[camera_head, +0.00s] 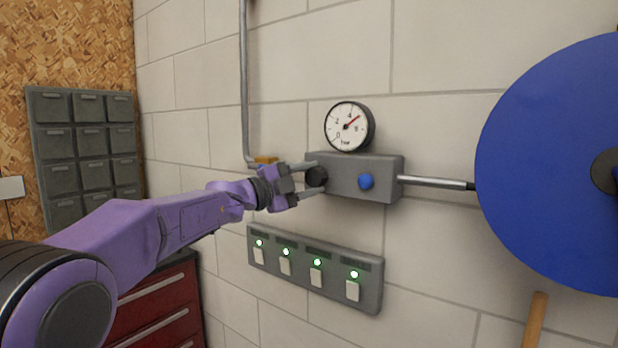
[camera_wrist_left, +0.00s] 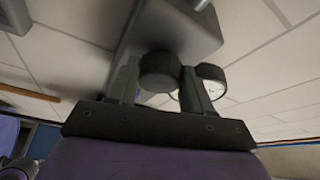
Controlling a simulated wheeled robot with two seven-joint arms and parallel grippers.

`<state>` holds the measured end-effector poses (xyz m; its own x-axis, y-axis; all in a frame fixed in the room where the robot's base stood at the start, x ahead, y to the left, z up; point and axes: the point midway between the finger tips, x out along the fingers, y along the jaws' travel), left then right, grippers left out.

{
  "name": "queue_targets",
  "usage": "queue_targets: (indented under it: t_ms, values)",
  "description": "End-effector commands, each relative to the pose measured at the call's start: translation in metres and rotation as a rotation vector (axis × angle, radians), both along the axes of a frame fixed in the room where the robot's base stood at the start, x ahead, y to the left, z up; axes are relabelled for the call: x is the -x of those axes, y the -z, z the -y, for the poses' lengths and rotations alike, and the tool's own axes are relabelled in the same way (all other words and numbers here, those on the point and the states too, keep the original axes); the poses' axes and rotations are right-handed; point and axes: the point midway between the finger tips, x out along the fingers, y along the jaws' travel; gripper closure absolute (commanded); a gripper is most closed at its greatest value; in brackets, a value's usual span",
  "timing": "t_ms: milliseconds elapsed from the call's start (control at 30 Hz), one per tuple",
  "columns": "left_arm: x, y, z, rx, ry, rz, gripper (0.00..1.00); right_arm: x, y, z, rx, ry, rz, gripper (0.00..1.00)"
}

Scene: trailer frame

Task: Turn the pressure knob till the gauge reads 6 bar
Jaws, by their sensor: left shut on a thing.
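The black pressure knob (camera_head: 316,177) sits at the left of the grey regulator box (camera_head: 345,180) on the wall. My left gripper (camera_head: 311,180) is shut on the knob, with one finger above and one below it. In the left wrist view the knob (camera_wrist_left: 159,70) stands between the two fingers (camera_wrist_left: 160,88). The round white gauge (camera_head: 347,126) is on top of the box. Its red needle points up and right, a little past the 4 mark and short of the 6. My right gripper is not in view.
A blue button (camera_head: 366,181) is on the box, right of the knob. Below is a grey switch panel (camera_head: 316,268) with several green lights. A pipe (camera_head: 245,80) runs up the wall. A large blue disc (camera_head: 550,165) is at right. A red drawer cabinet (camera_head: 155,310) stands lower left.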

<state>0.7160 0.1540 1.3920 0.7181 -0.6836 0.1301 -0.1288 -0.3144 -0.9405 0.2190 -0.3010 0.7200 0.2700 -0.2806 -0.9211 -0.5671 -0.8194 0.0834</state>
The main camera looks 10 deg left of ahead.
Motion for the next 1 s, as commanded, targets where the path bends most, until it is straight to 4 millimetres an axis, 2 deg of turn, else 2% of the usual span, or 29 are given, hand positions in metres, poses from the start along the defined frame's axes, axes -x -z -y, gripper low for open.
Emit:
queue_targets:
  t_ms: [500,1000]
  values:
    - [-0.0004,-0.0034,0.0006,-0.436,0.001,0.177,0.8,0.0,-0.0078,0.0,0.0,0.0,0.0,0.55]
    - [-0.0001,-0.0049,0.0005,-0.654,0.001,0.267,0.8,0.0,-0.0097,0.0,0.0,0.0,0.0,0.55]
